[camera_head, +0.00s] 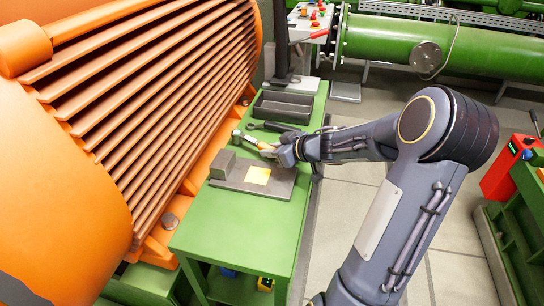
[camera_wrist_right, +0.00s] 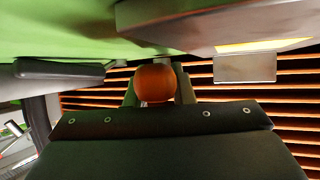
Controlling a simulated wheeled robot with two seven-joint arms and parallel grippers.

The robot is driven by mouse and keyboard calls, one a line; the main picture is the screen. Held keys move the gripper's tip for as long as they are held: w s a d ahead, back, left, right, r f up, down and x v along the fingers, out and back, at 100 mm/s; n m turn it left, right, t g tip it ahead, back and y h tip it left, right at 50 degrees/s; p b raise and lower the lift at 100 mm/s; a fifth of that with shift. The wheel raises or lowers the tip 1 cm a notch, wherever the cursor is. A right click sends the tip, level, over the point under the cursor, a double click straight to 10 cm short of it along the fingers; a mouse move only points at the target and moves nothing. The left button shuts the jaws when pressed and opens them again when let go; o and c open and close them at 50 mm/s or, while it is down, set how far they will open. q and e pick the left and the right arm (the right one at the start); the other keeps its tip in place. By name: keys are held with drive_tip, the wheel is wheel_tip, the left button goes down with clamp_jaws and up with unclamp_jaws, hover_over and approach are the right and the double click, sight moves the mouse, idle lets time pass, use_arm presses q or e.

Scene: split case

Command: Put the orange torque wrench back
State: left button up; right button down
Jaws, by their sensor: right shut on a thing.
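My right gripper (camera_head: 277,152) reaches over the green workbench from the right. It is shut on the orange torque wrench (camera_head: 263,145), whose shaft points to the left in the head view. In the right wrist view the wrench's round orange handle end (camera_wrist_right: 155,84) sits between the two fingers of the right gripper (camera_wrist_right: 160,85). Most of the handle is hidden by the gripper. I cannot tell whether the wrench touches the bench. A dark grey open tray (camera_head: 283,107) stands at the bench's far end. My left gripper is not in view.
A grey plate (camera_head: 277,186) with a yellow square (camera_head: 257,175) and a grey block (camera_head: 222,163) lies just in front of the gripper. A dark tool (camera_head: 273,127) lies near the tray. The near part of the green bench (camera_head: 240,225) is clear. A large orange ribbed machine (camera_head: 150,80) borders the left.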

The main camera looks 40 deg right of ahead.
drive_tip(key=shift+f, duration=0.15)
drive_tip(key=shift+f, duration=0.15)
drive_tip(key=c, duration=1.3)
unclamp_jaws()
drive_tip(key=shift+o, duration=0.2)
